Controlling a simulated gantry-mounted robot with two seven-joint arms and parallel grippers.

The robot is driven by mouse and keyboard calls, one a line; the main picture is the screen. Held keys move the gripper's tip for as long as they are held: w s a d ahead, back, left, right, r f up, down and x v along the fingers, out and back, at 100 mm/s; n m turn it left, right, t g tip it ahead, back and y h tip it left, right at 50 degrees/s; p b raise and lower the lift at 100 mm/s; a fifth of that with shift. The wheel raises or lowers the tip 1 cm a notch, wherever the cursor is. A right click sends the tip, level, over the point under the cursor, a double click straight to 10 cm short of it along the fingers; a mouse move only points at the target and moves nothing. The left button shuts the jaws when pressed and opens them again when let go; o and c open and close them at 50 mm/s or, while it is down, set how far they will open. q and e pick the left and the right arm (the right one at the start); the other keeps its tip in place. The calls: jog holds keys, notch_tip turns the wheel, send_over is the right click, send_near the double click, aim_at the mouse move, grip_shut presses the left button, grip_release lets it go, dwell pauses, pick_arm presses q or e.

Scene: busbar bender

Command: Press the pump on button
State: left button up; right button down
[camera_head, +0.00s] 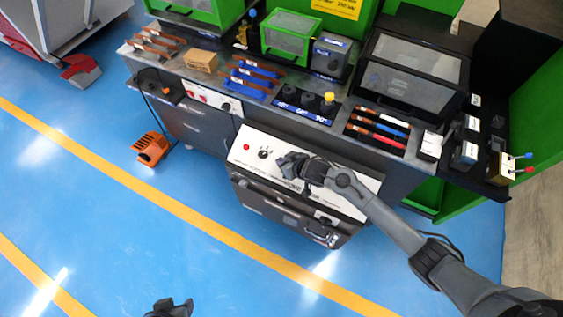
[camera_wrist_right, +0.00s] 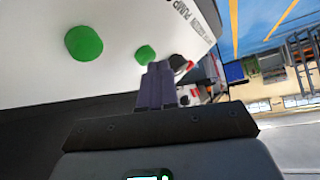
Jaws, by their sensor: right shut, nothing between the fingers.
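The pump unit's white top panel (camera_head: 330,193) shows in the head view with a red round part (camera_head: 247,147) and a black knob (camera_head: 264,154) at its left. My right gripper (camera_head: 284,163) is over this panel, just right of the knob, and hides part of it. In the right wrist view two green buttons, one larger (camera_wrist_right: 84,43) and one smaller (camera_wrist_right: 145,54), sit on the white panel near the word PUMP. My shut, empty fingers (camera_wrist_right: 158,72) are close to the smaller button; I cannot tell whether they touch it. My left gripper (camera_head: 170,308) shows only partly at the bottom edge.
A grey workbench (camera_head: 225,85) behind the pump unit carries busbars, blue holders, dies and machines. An orange foot pedal (camera_head: 150,148) with a cable stands on the blue floor at left. The floor in front of the unit is clear.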

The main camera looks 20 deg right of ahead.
jog(key=shift+w+d+f, duration=0.1)
jog(key=shift+f, duration=0.2)
dwell(0.4)
jog(key=shift+s+a+r+p, duration=0.15)
jog(key=shift+r+p, duration=0.3)
jog(key=shift+p, duration=0.15)
jog(key=shift+s+a+r+p, duration=0.15)
jog(key=shift+r+p, duration=0.3)
jog(key=shift+p, duration=0.1)
jog(key=shift+s+a+r+p, duration=0.15)
jog(key=shift+a+r+p, duration=0.05)
jog(key=shift+r+p, duration=0.5)
jog(key=r+p, duration=0.1)
jog(key=p, duration=0.1)
jog(key=s+a+r+p, duration=0.1)
jog(key=r+p, duration=0.1)
jog(key=shift+a, duration=0.2)
